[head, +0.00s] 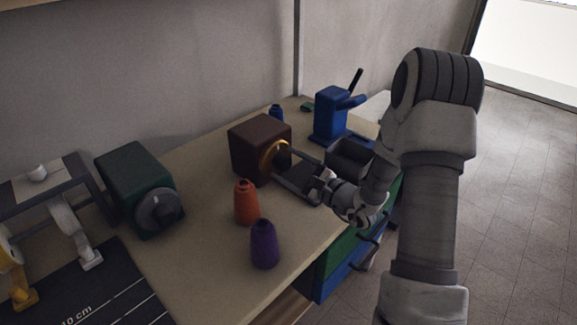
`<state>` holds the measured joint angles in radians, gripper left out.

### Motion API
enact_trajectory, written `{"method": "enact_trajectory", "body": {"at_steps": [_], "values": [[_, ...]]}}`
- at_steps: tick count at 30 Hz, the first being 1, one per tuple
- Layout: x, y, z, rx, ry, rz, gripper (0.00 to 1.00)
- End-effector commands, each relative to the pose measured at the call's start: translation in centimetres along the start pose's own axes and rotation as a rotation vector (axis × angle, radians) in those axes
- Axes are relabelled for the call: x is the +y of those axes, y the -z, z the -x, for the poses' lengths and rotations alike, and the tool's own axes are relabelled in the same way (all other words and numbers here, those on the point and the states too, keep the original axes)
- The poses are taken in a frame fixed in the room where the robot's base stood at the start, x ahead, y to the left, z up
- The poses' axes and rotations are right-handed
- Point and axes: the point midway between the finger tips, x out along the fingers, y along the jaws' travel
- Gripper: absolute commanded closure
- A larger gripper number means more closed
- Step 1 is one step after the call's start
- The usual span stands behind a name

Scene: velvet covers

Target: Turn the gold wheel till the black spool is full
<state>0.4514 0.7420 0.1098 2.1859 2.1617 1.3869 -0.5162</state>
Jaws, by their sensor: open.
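The gold wheel (272,164) is on the front face of a dark brown box (254,142) in the middle of the bench. My gripper (285,166) comes in from the right, with its fingers apart at the wheel. I cannot tell whether the fingers touch the wheel, and they partly cover it. I cannot make out a black spool in this view.
An orange cone (246,204) and a purple cone (264,247) stand in front of the brown box. A green box (142,185) with a grey wheel (158,209) is at left. A blue device (331,117) and dark tray (347,160) lie behind my gripper.

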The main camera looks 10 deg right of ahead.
Motion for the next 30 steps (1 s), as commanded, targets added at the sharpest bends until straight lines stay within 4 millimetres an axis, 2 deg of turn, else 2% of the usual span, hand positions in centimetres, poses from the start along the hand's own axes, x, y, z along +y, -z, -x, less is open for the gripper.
{"method": "enact_trajectory", "body": {"at_steps": [4,18,30], "values": [[0.0,0.0,0.01,0.0,0.0,0.0,0.17],[0.0,0.0,0.04,0.0,0.0,0.0,1.0],[-0.06,-0.05,0.07,0.001,0.0,-0.085,1.0]]}}
